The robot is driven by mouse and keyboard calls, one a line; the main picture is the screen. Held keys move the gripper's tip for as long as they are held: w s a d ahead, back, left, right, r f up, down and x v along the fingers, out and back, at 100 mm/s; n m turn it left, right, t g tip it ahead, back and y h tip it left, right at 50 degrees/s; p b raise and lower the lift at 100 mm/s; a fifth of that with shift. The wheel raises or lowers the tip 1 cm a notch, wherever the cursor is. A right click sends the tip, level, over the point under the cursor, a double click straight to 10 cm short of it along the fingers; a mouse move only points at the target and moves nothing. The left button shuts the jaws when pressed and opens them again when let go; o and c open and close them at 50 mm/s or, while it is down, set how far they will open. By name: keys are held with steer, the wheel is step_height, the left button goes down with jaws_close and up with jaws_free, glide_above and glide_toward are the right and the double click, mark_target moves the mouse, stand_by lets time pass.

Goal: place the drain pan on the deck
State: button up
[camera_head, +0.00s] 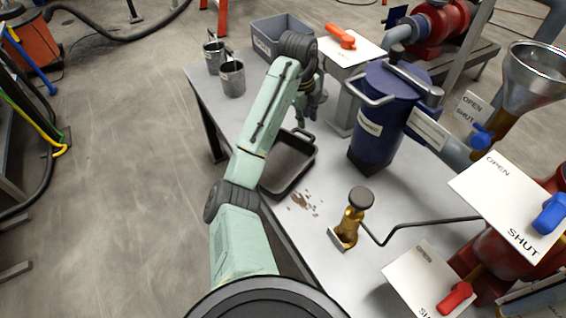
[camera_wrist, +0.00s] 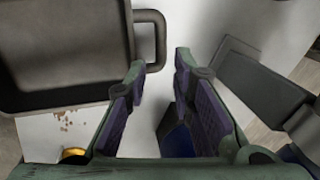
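The drain pan (camera_head: 287,166) is a dark, shallow rectangular pan with loop handles. It lies on the grey deck (camera_head: 335,173), left of the blue filter housing and partly behind my arm. In the wrist view the pan (camera_wrist: 60,88) fills the upper left, and its near handle (camera_wrist: 158,40) sticks out toward my fingers. My gripper (camera_wrist: 160,70) is open and empty, with its fingertips just below and beside that handle. I see no contact between them. In the head view my gripper (camera_head: 308,112) is over the pan's far end, its fingers partly hidden by the wrist.
The blue filter housing (camera_head: 385,115) stands close on the right. A brass valve (camera_head: 354,215) and a brown spill (camera_head: 300,203) are in front of the pan. Two metal cups (camera_head: 231,78) and a grey bin (camera_head: 280,35) stand at the back. Valves with OPEN/SHUT plates (camera_head: 500,195) crowd the right.

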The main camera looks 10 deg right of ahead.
mark_target(305, 132)
steer(key=x, duration=0.2)
steer(key=p+x, duration=0.1)
steer(key=x, duration=0.2)
steer(key=p+x, duration=0.1)
steer(key=x, duration=0.1)
steer(key=shift+w+a+f, duration=0.15)
steer(key=shift+w+f, duration=0.2)
steer(key=shift+c, duration=0.2)
jaws_close()
